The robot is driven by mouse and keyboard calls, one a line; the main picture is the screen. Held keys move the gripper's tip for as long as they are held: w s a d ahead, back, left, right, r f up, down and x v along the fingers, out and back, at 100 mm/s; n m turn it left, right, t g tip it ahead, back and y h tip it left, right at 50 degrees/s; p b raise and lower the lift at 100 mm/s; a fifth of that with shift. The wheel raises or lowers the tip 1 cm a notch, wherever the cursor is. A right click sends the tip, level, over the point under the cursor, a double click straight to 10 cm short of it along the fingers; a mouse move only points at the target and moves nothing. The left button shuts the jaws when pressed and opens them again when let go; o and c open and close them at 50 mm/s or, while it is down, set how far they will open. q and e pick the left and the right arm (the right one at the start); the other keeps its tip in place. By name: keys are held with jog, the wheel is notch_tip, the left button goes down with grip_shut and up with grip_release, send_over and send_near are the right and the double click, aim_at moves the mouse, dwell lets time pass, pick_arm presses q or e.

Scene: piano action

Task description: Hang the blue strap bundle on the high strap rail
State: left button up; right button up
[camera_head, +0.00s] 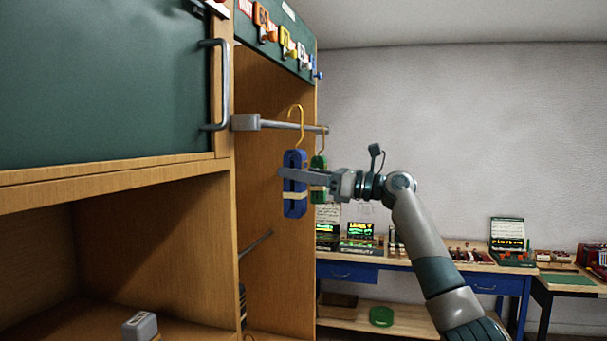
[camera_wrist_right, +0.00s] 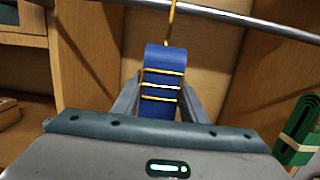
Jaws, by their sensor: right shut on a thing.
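The blue strap bundle (camera_head: 294,206) is upright, with a yellow hook (camera_head: 296,112) rising from its top. The hook's curve is at the high strap rail (camera_head: 285,126), a grey rod in the cabinet's open side; I cannot tell whether it rests on the rod. My right gripper (camera_head: 290,178) is shut on the bundle. In the right wrist view the bundle (camera_wrist_right: 162,85) stands between my fingers (camera_wrist_right: 160,104), yellow bands across it and the rail (camera_wrist_right: 240,16) above. My left gripper is not in view.
A green strap bundle (camera_head: 319,178) hangs by its hook just behind the blue one; it also shows in the right wrist view (camera_wrist_right: 298,132). A lower rod (camera_head: 256,244) is in the cabinet. A green door with a handle (camera_head: 215,85) is at left. Workbenches (camera_head: 400,262) stand behind.

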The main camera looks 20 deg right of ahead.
aim_at(289, 185)
jog(key=shift+w+a+f+b, duration=0.3)
jog(key=shift+a+f, duration=0.1)
jog(key=shift+f, duration=0.3)
jog(key=shift+w+a+f+b, duration=0.15)
jog(key=shift+a+f+b, duration=0.2)
jog(key=shift+f, duration=0.35)
jog(key=o, duration=1.4)
jog(key=shift+f, duration=0.1)
